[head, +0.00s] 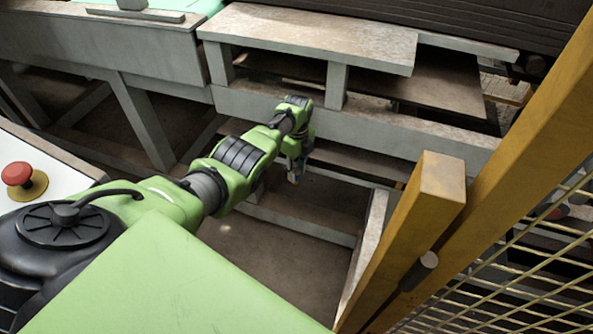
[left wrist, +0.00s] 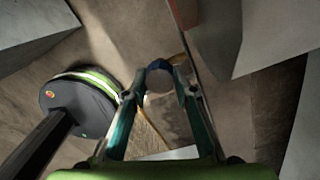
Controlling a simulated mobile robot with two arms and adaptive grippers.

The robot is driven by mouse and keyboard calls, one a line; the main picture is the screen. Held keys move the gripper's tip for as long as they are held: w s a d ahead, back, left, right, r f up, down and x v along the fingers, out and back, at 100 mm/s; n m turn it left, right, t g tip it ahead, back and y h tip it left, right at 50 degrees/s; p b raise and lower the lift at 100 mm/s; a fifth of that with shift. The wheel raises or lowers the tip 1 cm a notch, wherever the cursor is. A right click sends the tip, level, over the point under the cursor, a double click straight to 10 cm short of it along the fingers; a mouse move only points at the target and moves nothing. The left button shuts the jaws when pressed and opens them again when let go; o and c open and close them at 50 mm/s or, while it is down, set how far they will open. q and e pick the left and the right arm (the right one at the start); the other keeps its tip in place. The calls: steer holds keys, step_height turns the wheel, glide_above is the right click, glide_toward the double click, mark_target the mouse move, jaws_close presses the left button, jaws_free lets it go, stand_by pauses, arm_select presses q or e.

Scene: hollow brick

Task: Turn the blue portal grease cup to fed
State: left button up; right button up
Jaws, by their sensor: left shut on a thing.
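My left arm reaches from the lower left of the head view to the grey frame. Its gripper (head: 294,174) points down there, and its fingertips are small and partly hidden. In the left wrist view the two fingers of this gripper (left wrist: 160,83) are closed in on a small round grey cup with blue at its edges, the blue portal grease cup (left wrist: 159,80). The fingertips touch its left and right sides. I cannot read any mark or setting on the cup. My right gripper is in neither view.
A grey steel frame with a worn bench top (head: 310,38) stands behind and above the gripper. A yellow post (head: 405,235) and wire mesh (head: 510,265) stand at the right. A red button (head: 17,173) sits at the left. Bare floor (head: 265,255) shows below the gripper.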

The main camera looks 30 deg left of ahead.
mark_target(297, 171)
arm_select(q)
steer(key=shift+m, duration=0.6)
steer(key=o, duration=0.8)
steer(key=shift+o, duration=0.2)
step_height(297, 171, up, 12)
steer(key=shift+w, duration=0.1)
stand_by(0.4)
